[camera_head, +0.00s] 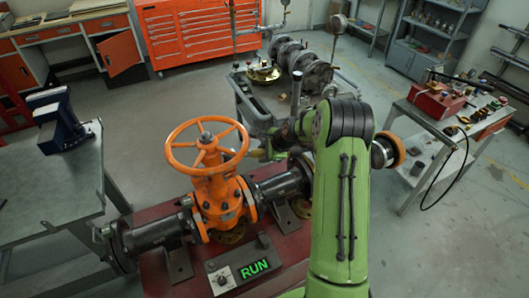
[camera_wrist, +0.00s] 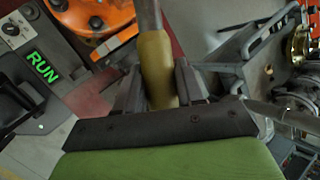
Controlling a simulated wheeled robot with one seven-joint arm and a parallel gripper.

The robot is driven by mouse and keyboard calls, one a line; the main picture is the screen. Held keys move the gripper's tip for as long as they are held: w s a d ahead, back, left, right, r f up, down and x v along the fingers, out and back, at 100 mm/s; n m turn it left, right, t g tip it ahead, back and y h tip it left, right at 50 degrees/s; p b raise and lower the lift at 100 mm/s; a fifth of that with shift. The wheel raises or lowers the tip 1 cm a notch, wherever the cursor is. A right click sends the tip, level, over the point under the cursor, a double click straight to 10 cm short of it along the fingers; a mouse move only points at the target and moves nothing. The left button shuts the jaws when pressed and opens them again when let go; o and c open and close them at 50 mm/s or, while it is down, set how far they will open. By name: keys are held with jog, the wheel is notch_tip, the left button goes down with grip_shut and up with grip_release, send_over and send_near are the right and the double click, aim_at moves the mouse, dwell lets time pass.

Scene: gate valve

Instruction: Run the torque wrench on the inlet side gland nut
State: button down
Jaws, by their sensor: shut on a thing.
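The orange gate valve (camera_head: 213,190) with its handwheel (camera_head: 207,146) stands on a dark red base, with dark pipes on both sides. In the wrist view, part of an orange flange with bolts (camera_wrist: 95,22) shows at top left. My gripper (camera_wrist: 159,88) is shut on a tan handle (camera_wrist: 155,58) with a grey shaft (camera_wrist: 149,12), which looks like the torque wrench. The shaft runs out of the top of the picture, so its working end is hidden. In the head view my gripper is right of the valve, partly behind my arm. I cannot make out the inlet side gland nut.
A control box (camera_head: 241,268) with a lit green RUN label and a knob stands before the valve. A grey bench with a blue vise (camera_head: 60,122) is at left. A cart with grey flanged parts (camera_head: 303,65) stands behind; another cart with a red box (camera_head: 437,99) is at right.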

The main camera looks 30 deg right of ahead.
jog(key=shift+w+r, duration=0.15)
jog(key=shift+r, duration=0.2)
jog(key=shift+r+p, duration=0.95)
jog(key=shift+r, duration=0.2)
jog(key=s+d+p, duration=0.1)
jog(key=s+d, duration=0.1)
jog(key=d, duration=0.4)
jog(key=s+d, duration=0.3)
jog(key=d, duration=0.4)
jog(key=shift+s+p, duration=0.25)
jog(key=shift+p, duration=0.1)
jog(key=shift+f, duration=0.15)
